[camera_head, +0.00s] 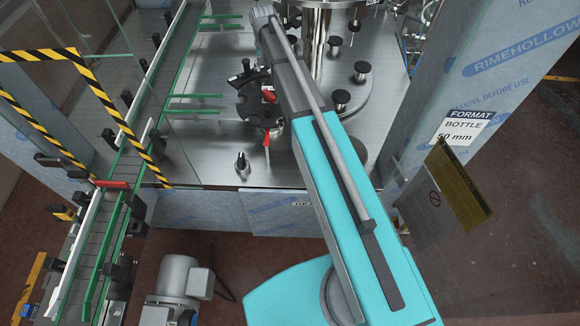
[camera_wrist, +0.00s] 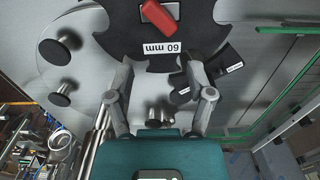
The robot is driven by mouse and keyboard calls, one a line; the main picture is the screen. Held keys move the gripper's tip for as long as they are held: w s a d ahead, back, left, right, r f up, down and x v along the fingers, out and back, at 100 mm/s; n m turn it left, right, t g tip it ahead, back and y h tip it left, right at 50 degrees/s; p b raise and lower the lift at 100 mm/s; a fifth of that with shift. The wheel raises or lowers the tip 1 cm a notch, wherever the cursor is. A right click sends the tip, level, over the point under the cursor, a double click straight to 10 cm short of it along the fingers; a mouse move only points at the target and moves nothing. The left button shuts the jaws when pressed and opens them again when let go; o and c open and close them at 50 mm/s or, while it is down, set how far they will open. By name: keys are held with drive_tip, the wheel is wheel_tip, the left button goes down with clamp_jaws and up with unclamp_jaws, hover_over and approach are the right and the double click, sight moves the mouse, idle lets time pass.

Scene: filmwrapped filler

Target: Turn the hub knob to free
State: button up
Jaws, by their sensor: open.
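The hub knob, a red bar-shaped handle (camera_wrist: 160,14), sits on a black notched star wheel (camera_wrist: 203,38) labelled 60 mm, at the top of the wrist view. My gripper (camera_wrist: 158,68) is open and empty, its two fingers spread below the knob in the picture and apart from it. I cannot tell which red part is the knob, and my gripper is not clearly visible there.
A green-railed conveyor (camera_head: 112,225) runs along the left, beside a striped guard frame (camera_head: 72,52). Black-topped posts (camera_head: 341,97) stand on the steel deck right of my arm. A wrapped pillar (camera_head: 470,90) bears a sign (camera_head: 462,126) reading FORMAT BOTTLE 50 mm.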

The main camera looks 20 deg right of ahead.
drive_tip(key=s+f+n+b, duration=0.1)
drive_tip(key=s+f+b, duration=0.7)
drive_tip(key=s, duration=0.1)
drive_tip(key=s+f+n+b, duration=0.1)
drive_tip(key=s+f+b, duration=0.7)
drive_tip(key=s, duration=0.2)
drive_tip(key=s+f+n+b, duration=0.1)
drive_tip(key=s+f+b, duration=0.7)
drive_tip(key=s, duration=0.1)
drive_tip(key=shift+s+n, duration=0.3)
idle(0.5)
